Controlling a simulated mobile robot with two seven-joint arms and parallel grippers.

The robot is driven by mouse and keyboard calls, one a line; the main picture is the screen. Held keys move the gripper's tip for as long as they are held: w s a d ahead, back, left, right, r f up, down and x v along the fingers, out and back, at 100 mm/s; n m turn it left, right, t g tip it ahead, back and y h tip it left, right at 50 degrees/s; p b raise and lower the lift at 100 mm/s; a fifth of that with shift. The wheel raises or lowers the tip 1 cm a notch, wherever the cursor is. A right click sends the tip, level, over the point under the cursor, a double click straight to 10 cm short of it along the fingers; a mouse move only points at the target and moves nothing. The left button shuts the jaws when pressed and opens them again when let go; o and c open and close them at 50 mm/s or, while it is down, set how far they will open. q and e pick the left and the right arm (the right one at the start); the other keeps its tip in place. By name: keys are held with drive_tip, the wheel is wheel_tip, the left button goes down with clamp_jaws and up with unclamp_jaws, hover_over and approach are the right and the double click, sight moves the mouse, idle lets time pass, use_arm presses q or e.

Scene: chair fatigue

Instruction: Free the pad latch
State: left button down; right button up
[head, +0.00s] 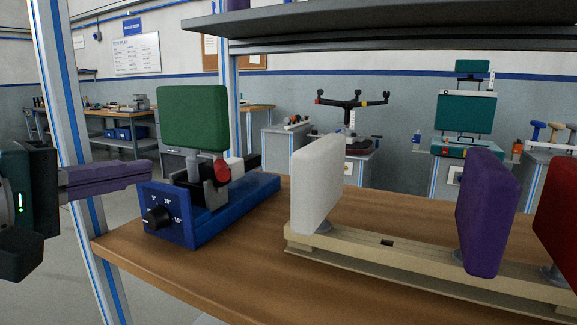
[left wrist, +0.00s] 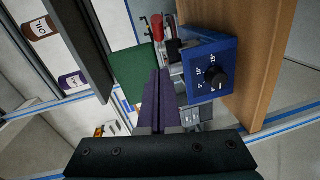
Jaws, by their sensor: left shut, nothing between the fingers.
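The green pad (head: 193,118) stands upright in a grey clamp (head: 200,190) on the blue fixture (head: 240,200), which has a black dial on its front. A red knob (head: 222,173) sits on the right side of the clamp. In the left wrist view the green pad (left wrist: 132,75) and a red handle (left wrist: 157,27) show beyond the fingers. My left gripper (head: 148,172) has purple fingers, shut and empty. It is left of the fixture's dial face, apart from the red knob. The fingers also show in the left wrist view (left wrist: 160,90). My right gripper is not in view.
A beige rail (head: 390,262) on the wooden table (head: 200,280) carries white (head: 316,183), purple (head: 486,210) and red (head: 560,222) pads at the right. A blue-striped post (head: 70,130) rises behind my left gripper. A dark shelf (head: 380,20) hangs above.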

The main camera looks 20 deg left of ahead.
use_arm(q)
drive_tip(key=w+d+f, duration=0.1)
drive_tip(key=w+d, duration=0.2)
drive_tip(key=w, duration=0.4)
drive_tip(key=shift+d+f, duration=0.15)
drive_tip(key=shift+f, duration=0.1)
drive_tip(key=shift+r, duration=0.1)
